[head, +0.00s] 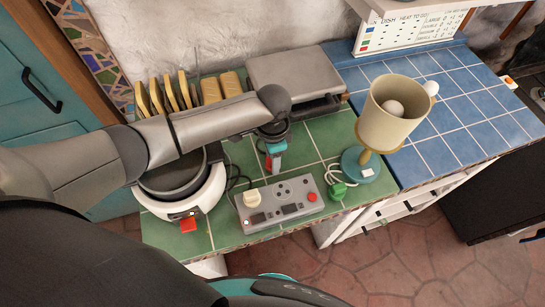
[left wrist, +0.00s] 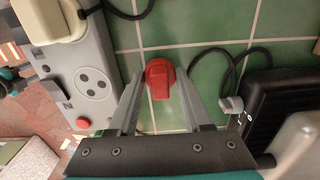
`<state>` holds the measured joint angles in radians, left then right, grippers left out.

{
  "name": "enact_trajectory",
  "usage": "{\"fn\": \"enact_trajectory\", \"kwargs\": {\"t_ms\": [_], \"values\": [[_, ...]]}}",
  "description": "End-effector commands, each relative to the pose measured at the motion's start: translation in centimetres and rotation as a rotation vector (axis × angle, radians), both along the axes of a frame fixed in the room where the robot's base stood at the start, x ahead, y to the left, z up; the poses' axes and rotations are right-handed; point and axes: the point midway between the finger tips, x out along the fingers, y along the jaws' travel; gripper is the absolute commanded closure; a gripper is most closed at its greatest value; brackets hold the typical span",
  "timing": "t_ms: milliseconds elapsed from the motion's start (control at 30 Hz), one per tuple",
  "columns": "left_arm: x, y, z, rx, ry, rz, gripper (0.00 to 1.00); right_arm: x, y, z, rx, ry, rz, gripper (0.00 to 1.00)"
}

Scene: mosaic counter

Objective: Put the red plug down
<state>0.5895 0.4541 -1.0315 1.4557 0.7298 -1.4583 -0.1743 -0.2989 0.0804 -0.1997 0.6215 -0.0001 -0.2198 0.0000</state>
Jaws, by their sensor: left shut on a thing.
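The red plug (left wrist: 160,78) sits between the fingers of my left gripper (left wrist: 160,88) in the left wrist view, with green tile behind it. In the head view, my left gripper (head: 274,160) is over the green-tiled counter, behind the grey socket box, and only a little of the red plug (head: 268,163) shows. The gripper is shut on the plug. I cannot tell whether the plug touches the tiles. The grey socket box (head: 276,212) has a cream plug (head: 252,198), a bare round socket and a red button. My right gripper is out of view.
A white cooker with a dark pot (head: 182,207) stands left of the box. A green plug (head: 338,190) and a lamp (head: 390,112) stand right of it. A grey grill (head: 295,70) and a rack of bread slices (head: 165,97) are behind. Green tiles (head: 330,135) beside the gripper are clear.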

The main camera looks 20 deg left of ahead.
Motion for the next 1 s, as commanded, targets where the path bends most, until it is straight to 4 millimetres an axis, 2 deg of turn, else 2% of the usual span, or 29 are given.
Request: {"fn": "enact_trajectory", "kwargs": {"t_ms": [100,133,367,600,733,867,1000], "values": [[0.0,0.0,-0.3,0.0,0.0,0.001,1.0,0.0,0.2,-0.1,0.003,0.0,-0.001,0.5],[0.0,0.0,-0.3,0.0,0.0,0.0,0.48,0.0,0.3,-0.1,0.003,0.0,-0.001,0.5],[0.0,0.0,-0.3,0.0,0.0,0.0,0.22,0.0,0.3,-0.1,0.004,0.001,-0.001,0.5],[0.0,0.0,-0.2,0.0,0.0,0.0,0.21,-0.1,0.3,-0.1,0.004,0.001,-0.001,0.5],[0.1,0.0,0.6,-0.001,-0.002,-0.001,0.21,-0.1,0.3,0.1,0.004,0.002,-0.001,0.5],[0.1,0.0,2.7,-0.002,-0.003,-0.001,0.21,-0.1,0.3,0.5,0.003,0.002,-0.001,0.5],[0.1,-0.1,5.9,-0.003,-0.004,-0.002,0.21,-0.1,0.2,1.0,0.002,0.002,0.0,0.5]]}}
